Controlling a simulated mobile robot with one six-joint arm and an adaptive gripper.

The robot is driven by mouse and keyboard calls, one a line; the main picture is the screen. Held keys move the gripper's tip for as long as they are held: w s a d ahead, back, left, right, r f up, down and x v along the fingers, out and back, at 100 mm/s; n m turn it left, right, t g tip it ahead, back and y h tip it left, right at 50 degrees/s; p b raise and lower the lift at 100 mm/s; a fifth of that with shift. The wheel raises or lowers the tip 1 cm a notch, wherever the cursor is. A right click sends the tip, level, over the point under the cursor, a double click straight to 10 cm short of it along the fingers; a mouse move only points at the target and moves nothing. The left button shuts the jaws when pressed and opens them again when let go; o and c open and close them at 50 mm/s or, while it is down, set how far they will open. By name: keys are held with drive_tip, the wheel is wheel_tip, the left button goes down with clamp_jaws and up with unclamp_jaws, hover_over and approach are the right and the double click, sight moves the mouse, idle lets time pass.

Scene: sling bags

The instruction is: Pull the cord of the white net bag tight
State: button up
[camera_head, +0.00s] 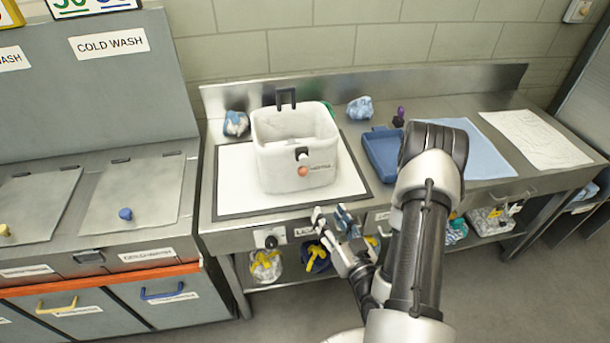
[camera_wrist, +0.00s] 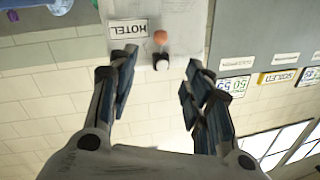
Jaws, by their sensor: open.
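The white net bag (camera_head: 275,168) stands upright on a white, dark-edged mat on the steel counter, its mouth wide open. On its front are a black-and-white cord toggle (camera_head: 301,154), an orange ball (camera_head: 303,171) and a small label (camera_head: 321,167). My gripper (camera_head: 331,213) is open and empty, in front of and below the toggle, apart from the bag. In the wrist view, upside down, the toggle (camera_wrist: 161,61) and orange ball (camera_wrist: 160,37) appear between and beyond my open fingers, beside the HOTEL label (camera_wrist: 127,29). The rest of the cord is not clearly visible.
A blue tray (camera_head: 384,157) stands right of the mat, partly behind my arm. A blue cloth (camera_head: 485,145) and white cloth (camera_head: 535,138) lie farther right. A lower shelf holds tied bags (camera_head: 266,267). Grey bins flank the left.

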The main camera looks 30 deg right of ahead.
sight(305, 175)
drive_tip(key=w, duration=0.5)
drive_tip(key=w+d, duration=0.1)
drive_tip(key=w, duration=1.1)
drive_tip(key=shift+d+b, duration=0.15)
drive_tip(key=shift+b, duration=0.25)
drive_tip(key=shift+c, duration=0.5)
drive_tip(key=shift+s, duration=0.1)
clamp_jaws()
